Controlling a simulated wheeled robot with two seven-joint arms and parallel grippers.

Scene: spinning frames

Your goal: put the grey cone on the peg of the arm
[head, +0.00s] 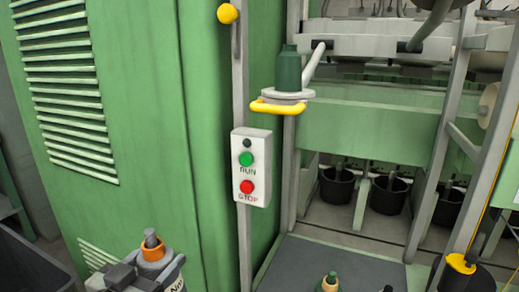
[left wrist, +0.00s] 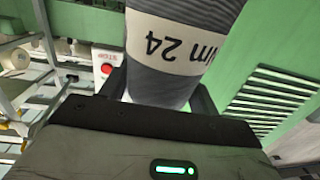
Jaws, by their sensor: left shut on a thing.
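The grey cone (left wrist: 172,62) fills the top middle of the left wrist view, with fine stripes and a white label reading "Nm 24". My left gripper (head: 138,274) is shut on the cone. A yellow curved bar (head: 277,108) sits under the plate. The cone is well apart from it. My right gripper is not in view.
A RUN/STOP box (head: 251,167) hangs on a grey post (head: 242,120) beside the green cabinet (head: 150,130). Black cans (head: 337,186) stand under the machine at the right. A green-topped object (head: 329,283) shows at the bottom edge. Space before the plate looks free.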

